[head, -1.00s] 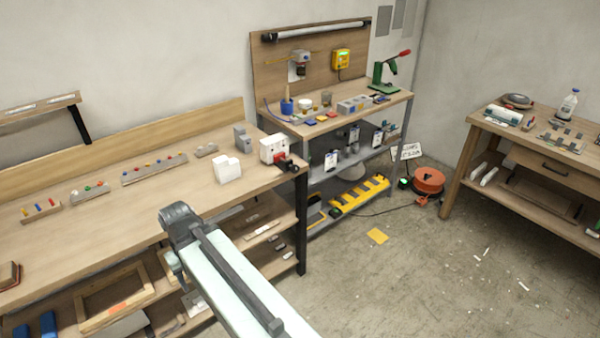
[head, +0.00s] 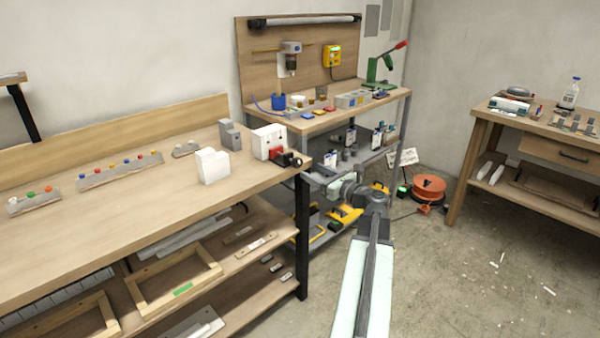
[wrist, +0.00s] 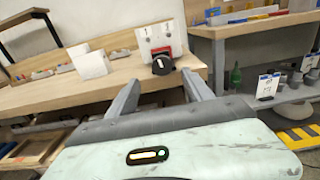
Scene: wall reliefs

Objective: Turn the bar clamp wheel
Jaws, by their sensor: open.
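A red clamp part (head: 276,153) with a dark round wheel (head: 290,159) sits at a white block (head: 266,137) near the right end of the long workbench. In the wrist view the dark wheel (wrist: 162,65) shows a pale mark and lies in front of the red part and white block. My gripper (wrist: 160,77) is open and empty. Its two grey fingers point toward the bench corner, and the wheel shows between their tips, apparently still some way beyond them. In the head view my arm reaches up right of the bench and its wrist largely hides the gripper.
A plain white block (head: 212,166) and a grey block (head: 230,134) stand left of the clamp on the bench (head: 130,207). A shelf unit with a cluttered top (head: 325,114) stands behind. An orange cable reel (head: 429,187) is on the floor. Floor in front is mostly clear.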

